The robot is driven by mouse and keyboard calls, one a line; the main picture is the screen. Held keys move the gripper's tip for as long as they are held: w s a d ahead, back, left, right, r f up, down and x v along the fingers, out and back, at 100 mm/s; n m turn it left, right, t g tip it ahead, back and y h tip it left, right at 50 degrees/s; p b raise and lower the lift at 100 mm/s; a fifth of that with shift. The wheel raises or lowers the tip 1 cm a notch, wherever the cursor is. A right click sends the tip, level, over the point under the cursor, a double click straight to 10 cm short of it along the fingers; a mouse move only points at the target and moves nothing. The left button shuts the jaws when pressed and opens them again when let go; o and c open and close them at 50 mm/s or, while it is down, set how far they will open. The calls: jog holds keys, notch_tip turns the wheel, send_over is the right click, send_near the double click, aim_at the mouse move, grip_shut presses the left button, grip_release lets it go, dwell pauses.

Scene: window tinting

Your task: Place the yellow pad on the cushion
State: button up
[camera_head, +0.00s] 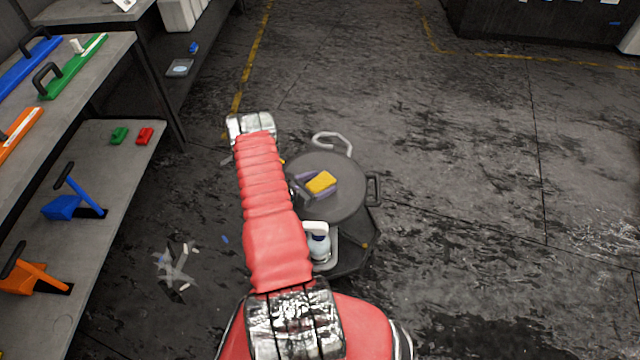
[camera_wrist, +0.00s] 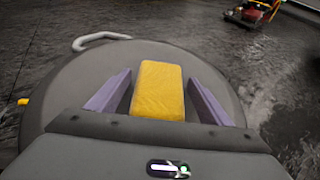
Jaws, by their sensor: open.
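The yellow pad (camera_wrist: 158,88) lies flat on a round dark grey cushion (camera_wrist: 75,80). In the head view the yellow pad (camera_head: 321,182) is on the top of the round cushion (camera_head: 345,204), right of my red arm. My gripper (camera_wrist: 158,95) is open, with one purple finger on each side of the pad. A small gap shows between each finger and the pad. The gripper (camera_head: 308,184) is partly hidden by my arm in the head view.
A grey curved handle (camera_head: 333,140) rises behind the cushion. A white bottle (camera_head: 317,240) stands below its front edge. Shelves with blue, green and orange tools (camera_head: 60,207) are at left. Debris (camera_head: 175,268) lies on the floor. The floor at right is clear.

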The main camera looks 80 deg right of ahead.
jog(key=shift+r, duration=0.15)
jog(key=v, duration=1.2)
dwell(0.8)
